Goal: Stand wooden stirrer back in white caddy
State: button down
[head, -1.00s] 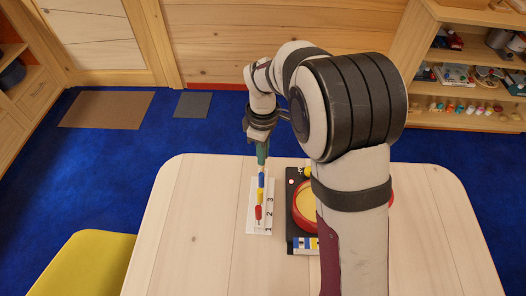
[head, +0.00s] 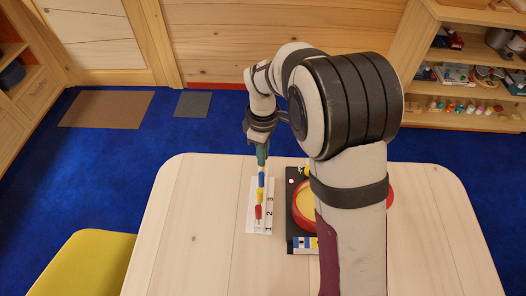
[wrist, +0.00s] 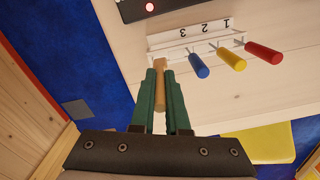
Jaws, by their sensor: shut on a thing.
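My gripper (wrist: 165,80) has green fingers and is shut on a tan wooden piece, which I take to be the wooden stirrer (wrist: 160,74). In the head view my gripper (head: 262,156) is over the far end of a white numbered rack (head: 252,218), the only white holder I see, likely the caddy. In the wrist view the rack (wrist: 170,38) is just beyond the fingertips. The wooden piece's tip is close to the rack's end; I cannot tell whether they touch. Blue (wrist: 198,66), yellow (wrist: 231,59) and red (wrist: 264,53) handled pieces are in a row along the rack.
Right of the rack is a black panel (head: 291,215) with a red-rimmed round yellow piece (head: 304,208), partly hidden by my arm. The pale table (head: 200,230) is clear on the left. A yellow seat (head: 85,265) is at the front left.

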jog(key=shift+f, duration=2.4)
jog(key=c, duration=0.8)
grip_release()
jog(key=shift+c, duration=0.2)
notch_tip(320, 180, up, 16)
jog(key=shift+f, duration=0.1)
jog(key=s+d+r+m, duration=0.3)
jog(key=s+d+m, duration=0.3)
jog(key=s+m, duration=0.45)
jog(key=s+d+f+m+y, duration=0.1)
jog(key=s+m, duration=0.3)
jog(key=s, duration=0.4)
jog(key=s+d+f+m, duration=0.2)
jog(key=s+m, duration=0.3)
jog(key=s, duration=0.3)
jog(key=shift+s+f+y, duration=0.15)
jog(key=shift+f+y, duration=0.25)
